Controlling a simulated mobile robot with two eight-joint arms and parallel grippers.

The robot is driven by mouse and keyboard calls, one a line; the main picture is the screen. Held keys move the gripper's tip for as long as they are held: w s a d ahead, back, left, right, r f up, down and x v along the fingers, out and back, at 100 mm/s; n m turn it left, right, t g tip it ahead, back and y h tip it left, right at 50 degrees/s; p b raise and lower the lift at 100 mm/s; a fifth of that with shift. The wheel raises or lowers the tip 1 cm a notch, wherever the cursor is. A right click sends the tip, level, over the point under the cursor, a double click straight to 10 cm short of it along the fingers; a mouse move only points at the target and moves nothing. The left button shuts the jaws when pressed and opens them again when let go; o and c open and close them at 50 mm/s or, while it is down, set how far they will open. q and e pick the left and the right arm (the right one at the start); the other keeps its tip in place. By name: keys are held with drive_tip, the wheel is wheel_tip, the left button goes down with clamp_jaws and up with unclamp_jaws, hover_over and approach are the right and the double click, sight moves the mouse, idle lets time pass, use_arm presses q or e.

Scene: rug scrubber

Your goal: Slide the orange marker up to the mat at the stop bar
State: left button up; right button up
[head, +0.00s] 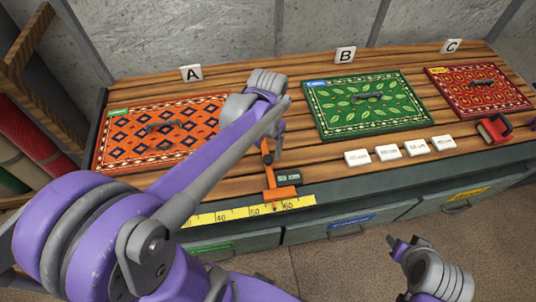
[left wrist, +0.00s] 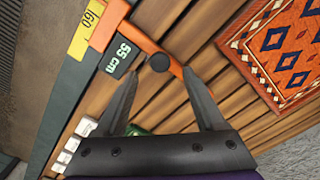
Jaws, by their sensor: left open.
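The orange marker (head: 283,193) sits across the yellow ruler (head: 215,214) at the bench's front edge, between the printed 50 and 60. Its small display reads 55 cm in the left wrist view (left wrist: 118,55). An orange arm with a dark knob (left wrist: 160,62) reaches back from it. My left gripper (left wrist: 162,78) is open, with the knob between its fingertips; I cannot tell whether they touch it. My left arm partly hides this spot in the head view. Mats lie at A, orange (head: 125,142), B, green (head: 340,122), and C, red (head: 470,99). I cannot make out a stop bar. My right gripper (head: 404,243) is low in front of the bench.
Several white labelled tiles (head: 388,152) lie in front of the green mat. A red block with a dark handle (head: 494,130) stands at the bench's right front. Drawers line the front. A rack of rolled rugs (head: 30,130) stands at left. Bare planks separate the mats.

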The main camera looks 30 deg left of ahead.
sight(268, 158)
use_arm(q)
wheel_tip(268, 158, down, 5)
drive_tip(key=shift+f, duration=0.1)
use_arm(e)
drive_tip(key=shift+s+f, duration=0.15)
drive_tip(key=shift+f, duration=0.2)
use_arm(q)
drive_tip(key=c, duration=1.1)
drive_tip(key=s+a, duration=0.2)
drive_tip(key=s+a+b, duration=0.1)
drive_tip(key=a, duration=0.1)
drive_tip(key=shift+s+a, duration=0.25)
drive_tip(key=shift+s, duration=0.15)
drive_tip(key=shift+w, duration=0.1)
use_arm(e)
drive_tip(key=shift+s+f, duration=0.3)
drive_tip(key=shift+f, duration=0.35)
use_arm(q)
drive_tip(key=o, duration=1.1)
drive_tip(key=shift+d, duration=0.1)
